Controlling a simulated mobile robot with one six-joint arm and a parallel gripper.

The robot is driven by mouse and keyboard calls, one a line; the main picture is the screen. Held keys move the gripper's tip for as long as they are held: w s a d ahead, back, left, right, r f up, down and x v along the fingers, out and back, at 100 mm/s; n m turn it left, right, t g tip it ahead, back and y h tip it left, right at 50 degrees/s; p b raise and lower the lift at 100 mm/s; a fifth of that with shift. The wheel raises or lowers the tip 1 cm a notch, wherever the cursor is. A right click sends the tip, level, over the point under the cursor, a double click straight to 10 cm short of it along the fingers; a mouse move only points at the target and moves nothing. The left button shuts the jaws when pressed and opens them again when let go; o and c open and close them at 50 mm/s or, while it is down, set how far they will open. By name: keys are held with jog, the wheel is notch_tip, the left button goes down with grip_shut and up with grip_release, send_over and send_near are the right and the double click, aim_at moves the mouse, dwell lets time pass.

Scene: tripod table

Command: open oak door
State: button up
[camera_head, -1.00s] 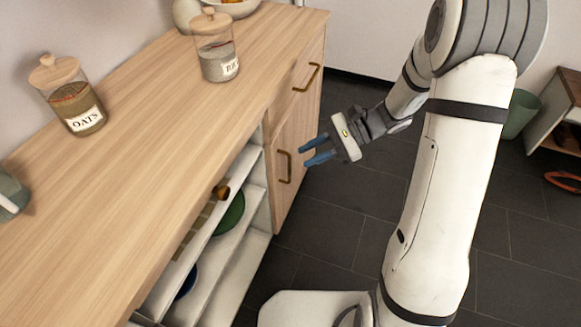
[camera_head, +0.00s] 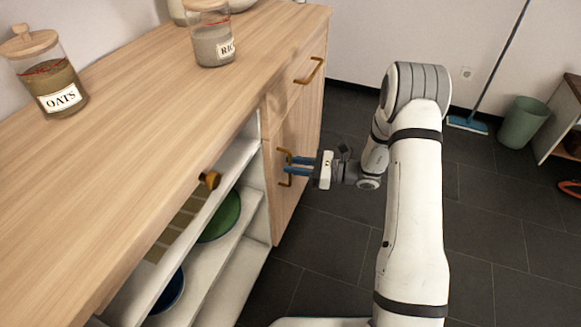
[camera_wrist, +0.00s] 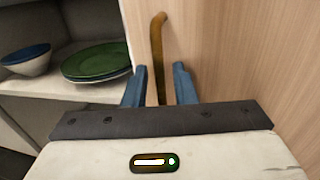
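The oak door (camera_head: 290,205) is the lower front panel at the far end of the cabinet and looks shut. Its brass bar handle (camera_head: 284,155) stands upright on it. My gripper (camera_head: 287,165) is at the handle, its blue fingers pointing at the door. In the wrist view the handle (camera_wrist: 158,55) runs down between the two open fingers of my gripper (camera_wrist: 159,88), with a gap visible on both sides. The handle's lower end is hidden behind the gripper body.
An oak drawer (camera_head: 305,85) with a brass handle is above the door. Open shelves left of it hold a green plate (camera_head: 222,217) and a blue bowl (camera_head: 168,290). Jars stand on the top (camera_head: 140,110). Dark floor (camera_head: 325,255) in front is clear.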

jog(key=shift+w+a, duration=0.1)
jog(key=shift+a, duration=0.7)
jog(key=shift+c, duration=0.6)
grip_shut()
